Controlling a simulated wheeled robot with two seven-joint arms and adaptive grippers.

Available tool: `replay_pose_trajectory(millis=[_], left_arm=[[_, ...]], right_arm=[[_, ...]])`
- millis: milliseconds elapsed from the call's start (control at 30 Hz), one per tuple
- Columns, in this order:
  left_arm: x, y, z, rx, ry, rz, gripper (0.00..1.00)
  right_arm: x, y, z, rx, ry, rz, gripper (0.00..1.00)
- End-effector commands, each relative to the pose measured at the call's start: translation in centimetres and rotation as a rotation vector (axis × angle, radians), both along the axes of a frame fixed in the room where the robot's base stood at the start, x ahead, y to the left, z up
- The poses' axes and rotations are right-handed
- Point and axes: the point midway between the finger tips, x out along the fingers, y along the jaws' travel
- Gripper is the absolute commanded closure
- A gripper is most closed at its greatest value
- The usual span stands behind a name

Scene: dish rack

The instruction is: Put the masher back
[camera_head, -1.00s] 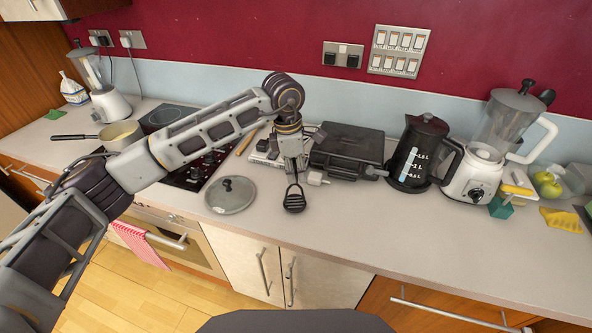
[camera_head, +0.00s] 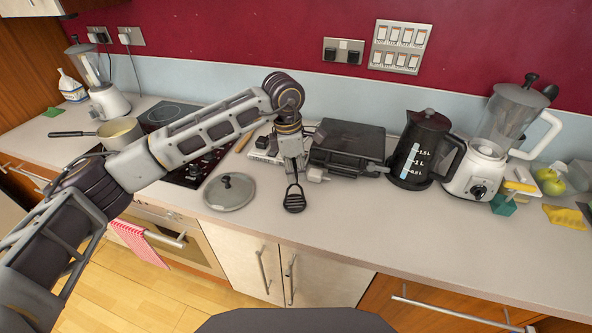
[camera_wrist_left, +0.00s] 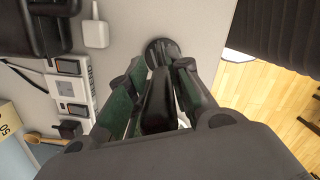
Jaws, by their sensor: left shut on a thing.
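The masher is black, with a looped wire neck and a ridged oval head (camera_head: 294,202). It hangs head down from my left gripper (camera_head: 293,170), over the counter near its front edge. My left gripper is shut on the masher's handle. In the left wrist view the dark handle (camera_wrist_left: 158,108) lies between the gripper's fingers (camera_wrist_left: 160,85), with the round head (camera_wrist_left: 162,52) beyond them. I cannot tell whether the head touches the counter. My right gripper is not in view.
A pan lid (camera_head: 229,191) lies left of the masher. A black grill (camera_head: 347,148), a kettle (camera_head: 420,150) and a blender (camera_head: 492,150) stand to the right. A power strip (camera_wrist_left: 73,88) and plug (camera_wrist_left: 95,34) are close by.

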Motion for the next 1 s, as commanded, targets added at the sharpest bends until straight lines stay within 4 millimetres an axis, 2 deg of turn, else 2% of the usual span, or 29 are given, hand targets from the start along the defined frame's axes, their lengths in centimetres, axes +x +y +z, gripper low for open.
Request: replay_pose_trajectory(millis=[800,833,1000], left_arm=[[0.01,0.01,-0.53,0.000,0.000,0.000,1.00],[0.01,0.00,-0.51,0.000,0.000,0.000,0.77],[0.01,0.00,-0.49,0.000,0.000,0.000,0.55]], right_arm=[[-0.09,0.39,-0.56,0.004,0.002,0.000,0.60],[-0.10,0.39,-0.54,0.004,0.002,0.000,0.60],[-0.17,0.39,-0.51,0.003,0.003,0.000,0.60]])
